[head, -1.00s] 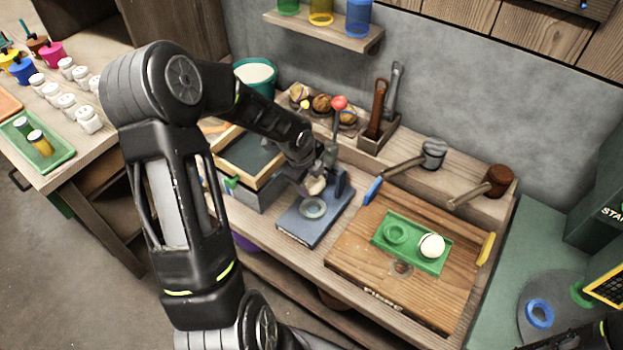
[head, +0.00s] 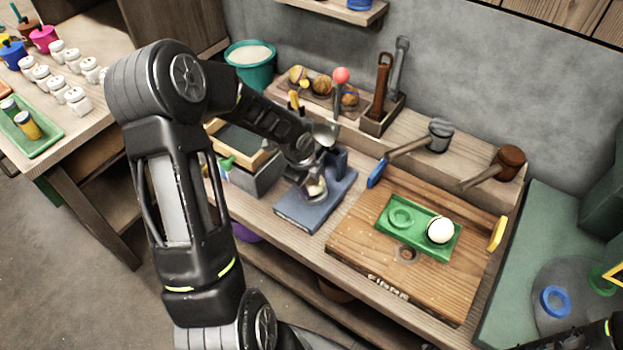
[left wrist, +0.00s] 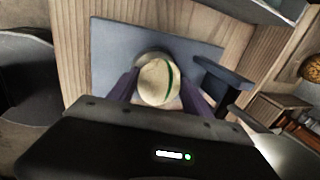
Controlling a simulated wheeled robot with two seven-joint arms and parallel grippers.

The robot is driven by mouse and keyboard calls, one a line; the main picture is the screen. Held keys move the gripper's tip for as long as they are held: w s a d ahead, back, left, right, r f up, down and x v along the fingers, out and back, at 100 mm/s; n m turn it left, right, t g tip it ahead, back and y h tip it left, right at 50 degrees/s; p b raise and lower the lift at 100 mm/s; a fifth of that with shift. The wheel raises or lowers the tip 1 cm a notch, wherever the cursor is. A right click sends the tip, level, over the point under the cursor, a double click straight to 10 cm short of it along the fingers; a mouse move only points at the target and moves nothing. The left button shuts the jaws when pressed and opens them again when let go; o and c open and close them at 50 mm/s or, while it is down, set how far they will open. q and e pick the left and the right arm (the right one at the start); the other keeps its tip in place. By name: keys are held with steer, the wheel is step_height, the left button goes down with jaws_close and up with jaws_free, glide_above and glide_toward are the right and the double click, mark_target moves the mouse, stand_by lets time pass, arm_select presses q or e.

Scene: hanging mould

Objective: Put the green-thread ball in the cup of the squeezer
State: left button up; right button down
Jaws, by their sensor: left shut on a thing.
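The green-thread ball, cream with a green stripe, shows in the left wrist view (left wrist: 158,82) between the two fingers of my left gripper (left wrist: 160,92). In the head view the ball (head: 316,188) is small and partly covered by my left gripper (head: 314,190), which is shut on it. The squeezer (head: 296,215) has a blue-grey base, also in the left wrist view (left wrist: 108,62), and a lever with a red knob (head: 341,75). The ball is over the cup area; the cup is mostly hidden, so I cannot tell whether they touch. My right gripper is out of view.
Right of the squeezer, a wooden board (head: 350,247) bears a green tray (head: 421,230) with a white ball (head: 440,230). Several wound balls (head: 322,84) sit on the back ledge. A wood-rimmed box (head: 246,158) stands left of the squeezer. Mallets (head: 439,134) lie behind the board.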

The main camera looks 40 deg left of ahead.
arm_select(q)
steer(key=shift+f, duration=0.15)
stand_by(0.5)
steer(key=o, duration=1.6)
steer(key=shift+p+v, duration=0.6)
steer(key=shift+v, duration=3.3)
